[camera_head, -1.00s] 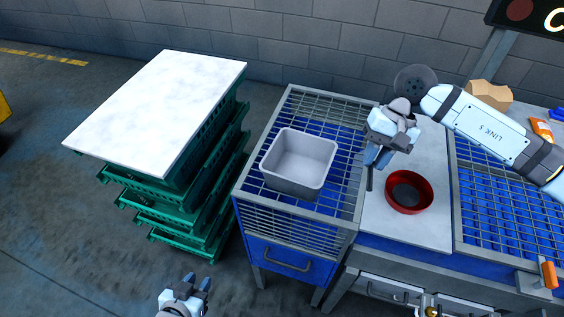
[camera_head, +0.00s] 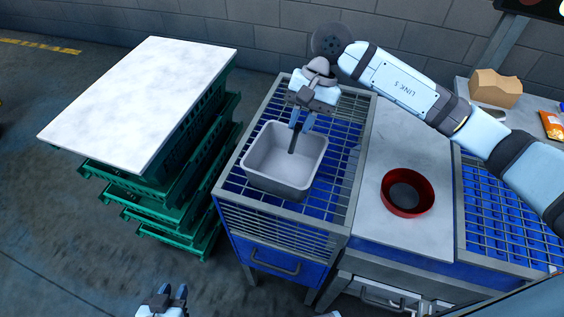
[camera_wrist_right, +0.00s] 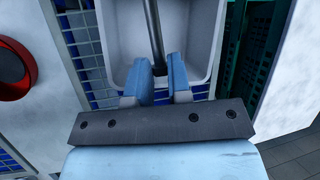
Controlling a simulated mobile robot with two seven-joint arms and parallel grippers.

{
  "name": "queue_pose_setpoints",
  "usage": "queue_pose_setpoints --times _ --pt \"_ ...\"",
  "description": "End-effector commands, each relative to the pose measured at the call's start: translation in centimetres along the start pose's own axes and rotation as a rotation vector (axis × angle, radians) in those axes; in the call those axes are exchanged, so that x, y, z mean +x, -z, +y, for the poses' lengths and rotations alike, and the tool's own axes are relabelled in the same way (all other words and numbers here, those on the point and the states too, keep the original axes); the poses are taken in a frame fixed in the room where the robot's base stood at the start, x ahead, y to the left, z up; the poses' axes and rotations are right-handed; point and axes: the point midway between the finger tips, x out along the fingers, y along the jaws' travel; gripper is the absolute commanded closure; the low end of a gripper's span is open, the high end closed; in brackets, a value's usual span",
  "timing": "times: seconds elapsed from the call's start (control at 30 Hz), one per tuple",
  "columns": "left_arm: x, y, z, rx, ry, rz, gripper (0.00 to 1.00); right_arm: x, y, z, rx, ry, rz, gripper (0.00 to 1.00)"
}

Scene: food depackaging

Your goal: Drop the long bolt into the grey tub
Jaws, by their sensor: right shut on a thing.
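The grey tub (camera_head: 264,177) stands on the wire-mesh top of the blue cart. Whether the bolt's tip is below the rim is hard to tell. My left gripper (camera_head: 167,296) is empty at the bottom edge, away from the tub, with its fingers apart.
A red bowl (camera_head: 425,205) with a dark inside sits on the pale worktop right of the cart. Stacked green crates (camera_head: 165,205) with a white board (camera_head: 150,92) on top stand at left. A cardboard box (camera_head: 497,88) and an orange packet (camera_head: 551,126) are at far right.

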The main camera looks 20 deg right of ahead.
Motion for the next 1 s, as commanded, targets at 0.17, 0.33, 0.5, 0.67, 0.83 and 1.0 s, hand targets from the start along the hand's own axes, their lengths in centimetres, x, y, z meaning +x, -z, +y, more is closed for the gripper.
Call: queue_pose_setpoints --times 0.17,0.33,0.5,0.67,0.83,1.0 --pt "0.0 0.0 -0.1 0.001 0.001 0.001 0.68 2.0 0.8 0.6 0.0 -0.001 -0.003 1.0" --pt "0.1 0.0 -0.1 0.001 0.001 0.001 0.68 3.1 1.3 0.9 -0.001 -0.001 -0.001 1.0" --pt "0.1 -0.1 -0.1 0.001 0.002 -0.001 0.68 3.5 1.4 1.0 -0.001 0.0 0.0 1.0" --pt "0.1 -0.2 -0.1 0.001 0.002 -0.002 0.68 3.5 1.4 1.0 -0.002 0.0 0.0 1.0" --pt "0.1 -0.2 -0.1 0.0 0.002 -0.003 0.68 3.5 1.4 1.0 -0.002 0.0 0.0 0.52" --pt "0.1 -0.2 -0.1 0.0 0.002 -0.002 0.68 3.5 1.4 1.0 -0.002 0.0 0.0 0.52"
